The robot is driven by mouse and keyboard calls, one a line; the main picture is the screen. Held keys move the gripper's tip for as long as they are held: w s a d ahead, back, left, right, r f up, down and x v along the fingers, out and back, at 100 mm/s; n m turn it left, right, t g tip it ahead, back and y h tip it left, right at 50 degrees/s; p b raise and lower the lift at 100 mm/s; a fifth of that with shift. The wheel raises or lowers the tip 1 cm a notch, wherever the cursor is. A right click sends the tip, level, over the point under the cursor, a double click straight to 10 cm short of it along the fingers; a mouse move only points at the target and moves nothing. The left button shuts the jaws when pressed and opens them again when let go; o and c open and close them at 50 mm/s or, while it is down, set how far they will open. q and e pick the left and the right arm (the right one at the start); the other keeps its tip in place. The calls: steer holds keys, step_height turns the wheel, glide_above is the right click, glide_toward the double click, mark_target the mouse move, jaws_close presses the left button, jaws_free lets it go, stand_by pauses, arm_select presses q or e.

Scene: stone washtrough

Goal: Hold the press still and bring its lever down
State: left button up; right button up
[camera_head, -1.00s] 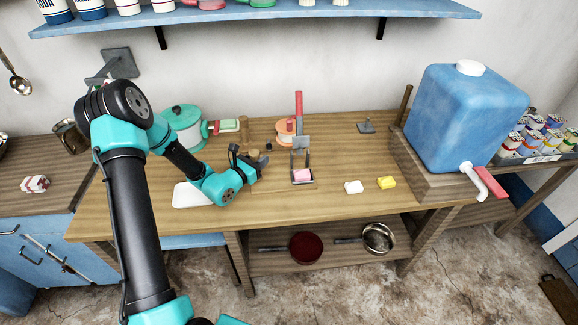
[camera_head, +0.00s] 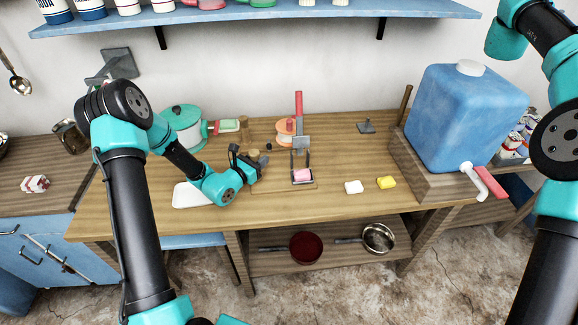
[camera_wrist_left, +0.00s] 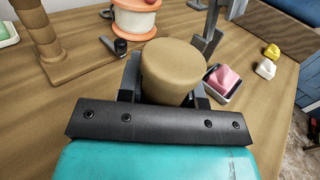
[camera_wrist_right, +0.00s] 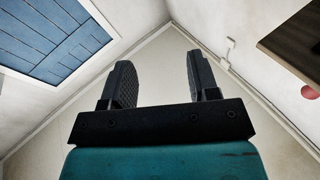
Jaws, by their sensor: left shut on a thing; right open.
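The press (camera_head: 301,143) stands on the wooden table, a grey metal frame on a wooden base. Its red-handled lever (camera_head: 299,103) points straight up. A pink block (camera_head: 302,175) sits low in the press and also shows in the left wrist view (camera_wrist_left: 226,78). My left gripper (camera_head: 252,166) is shut on a round wooden knob (camera_wrist_left: 172,70) at the left of the press; its fingertips are partly hidden behind the knob. In the head view only the right arm's links show, at the right edge.
A white block (camera_head: 354,187) and a yellow block (camera_head: 387,183) lie right of the press. A blue water tank (camera_head: 465,115) with a tap stands further right. An orange-and-white spool-like thing (camera_head: 285,132) stands behind the press. The table's right middle is mostly clear.

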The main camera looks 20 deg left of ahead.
steer(key=a+f+n+g+y, duration=0.15)
steer(key=a+f, duration=0.25)
steer(key=a, duration=0.4)
steer(key=a+f+g+y, duration=0.1)
steer(key=a+f+g, duration=0.1)
steer(key=a+f, duration=0.35)
steer(key=n+g+y, duration=0.8)
steer(key=n+y, duration=0.3)
glide_toward(299, 97)
steer(key=shift+w+a+r+h, duration=0.1)
steer(key=shift+a+h, duration=0.15)
steer(key=shift+a, duration=0.05)
steer(key=shift+x, duration=6)
